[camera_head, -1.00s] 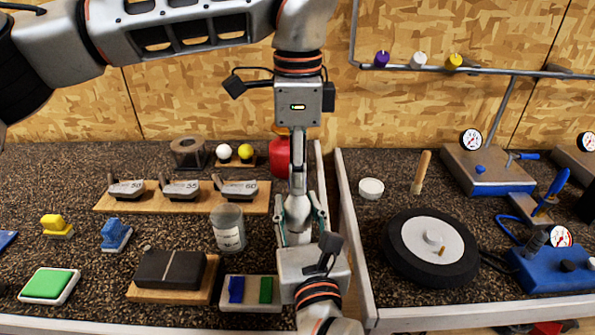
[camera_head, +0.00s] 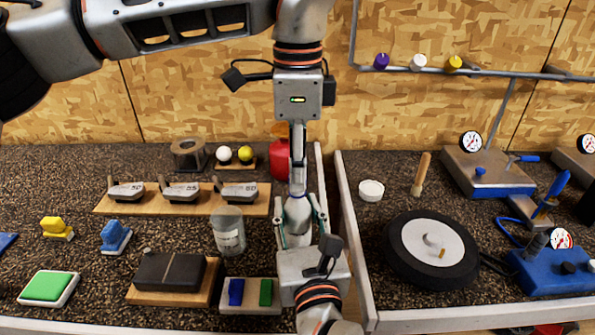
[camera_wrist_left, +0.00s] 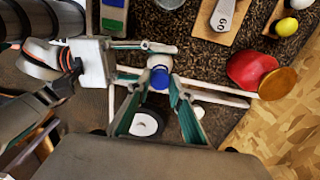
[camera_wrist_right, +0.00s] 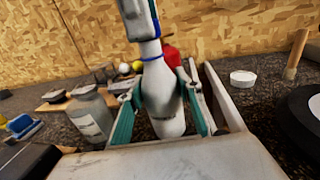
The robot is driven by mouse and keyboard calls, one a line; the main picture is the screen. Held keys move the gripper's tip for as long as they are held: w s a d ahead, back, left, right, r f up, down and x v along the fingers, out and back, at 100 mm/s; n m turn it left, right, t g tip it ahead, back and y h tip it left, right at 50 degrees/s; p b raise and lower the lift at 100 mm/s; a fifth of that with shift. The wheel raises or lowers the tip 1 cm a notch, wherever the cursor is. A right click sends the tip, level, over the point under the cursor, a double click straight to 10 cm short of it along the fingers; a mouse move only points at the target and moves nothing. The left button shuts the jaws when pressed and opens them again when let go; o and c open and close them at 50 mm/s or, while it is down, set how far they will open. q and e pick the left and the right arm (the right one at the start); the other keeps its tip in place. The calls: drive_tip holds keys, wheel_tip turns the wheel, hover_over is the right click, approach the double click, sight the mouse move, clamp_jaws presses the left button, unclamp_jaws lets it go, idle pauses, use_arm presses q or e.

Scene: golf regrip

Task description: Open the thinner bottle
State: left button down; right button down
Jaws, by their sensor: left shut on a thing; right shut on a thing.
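The thinner bottle (camera_head: 298,218) is pale grey-white and stands upright, with a blue top that shows in the left wrist view (camera_wrist_left: 160,77). My right gripper (camera_head: 299,208) is shut around the bottle's body from the front; its green-sided fingers flank the bottle in the right wrist view (camera_wrist_right: 163,100). My left gripper (camera_head: 297,188) points straight down from above and is shut on the blue top. In the right wrist view a blue band (camera_wrist_right: 151,58) shows just under the left fingers. The left fingers hide most of the top.
A wider red bottle (camera_head: 280,160) with an orange top stands just behind. A glass jar (camera_head: 228,232) is to the left, and a wooden rack (camera_head: 108,205) of club heads lies behind it. White dividing rails (camera_head: 347,240) run close on the right, with a wheel (camera_head: 395,250) beyond.

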use_arm(q)
drive_tip(key=shift+r, duration=0.45)
drive_tip(key=shift+r, duration=0.15)
drive_tip(key=shift+r, duration=1.9)
use_arm(e)
drive_tip(key=c, duration=1.3)
unclamp_jaws()
